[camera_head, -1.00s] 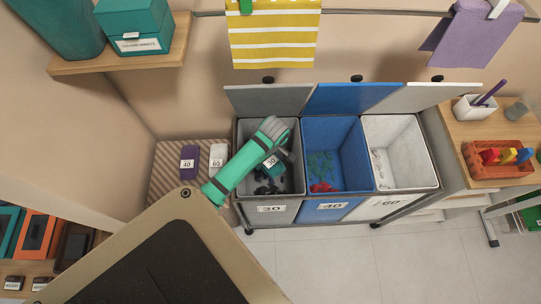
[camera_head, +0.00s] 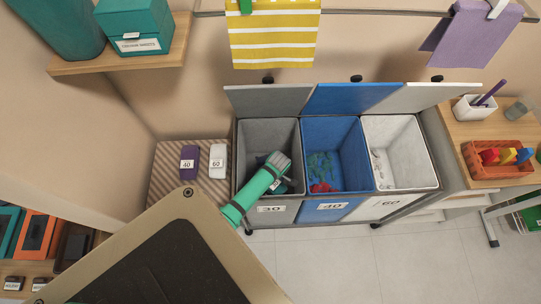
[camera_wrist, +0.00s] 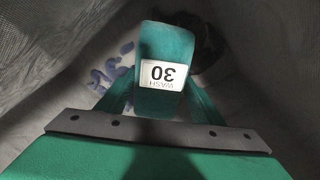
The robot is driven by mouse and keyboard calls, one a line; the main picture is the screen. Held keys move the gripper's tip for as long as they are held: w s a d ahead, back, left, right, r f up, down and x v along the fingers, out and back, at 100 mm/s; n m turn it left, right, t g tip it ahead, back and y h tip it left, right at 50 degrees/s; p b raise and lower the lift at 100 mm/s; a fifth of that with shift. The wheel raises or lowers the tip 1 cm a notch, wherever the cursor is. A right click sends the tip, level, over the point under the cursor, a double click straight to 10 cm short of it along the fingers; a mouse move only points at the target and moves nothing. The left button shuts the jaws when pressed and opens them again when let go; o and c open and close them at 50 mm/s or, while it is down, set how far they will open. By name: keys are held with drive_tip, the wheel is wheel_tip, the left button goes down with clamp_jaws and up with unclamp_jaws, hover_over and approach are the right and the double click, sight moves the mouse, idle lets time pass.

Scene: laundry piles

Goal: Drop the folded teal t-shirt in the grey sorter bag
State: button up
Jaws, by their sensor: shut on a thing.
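The folded teal t-shirt (camera_wrist: 165,38) carries a white "30 WASH" label and fills the middle of the wrist view. My gripper (camera_wrist: 163,98) is shut on it, one finger on each side. In the head view my gripper (camera_head: 278,178) is at the grey sorter bag (camera_head: 268,136), the leftmost of three and marked 30. My wrist hides most of the shirt there. In the wrist view the grey mesh wall (camera_wrist: 45,75) surrounds the shirt, with the bag's floor below it. I cannot tell whether the shirt touches anything there.
Bluish bits (camera_wrist: 108,75) lie on the bag floor. The blue bag (camera_head: 345,140) and white bag (camera_head: 395,130) stand to the right, with raised lids behind all three. Two labelled bottles, purple (camera_head: 189,160) and white (camera_head: 218,160), stand to the left.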

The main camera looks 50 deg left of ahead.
drive_tip(key=shift+f, duration=0.75)
drive_tip(key=shift+s+a+f, duration=0.1)
drive_tip(key=shift+a+f, duration=0.05)
drive_tip(key=shift+f, duration=0.35)
drive_tip(key=shift+f, duration=0.1)
drive_tip(key=shift+f, duration=0.5)
drive_tip(key=o, duration=1.2)
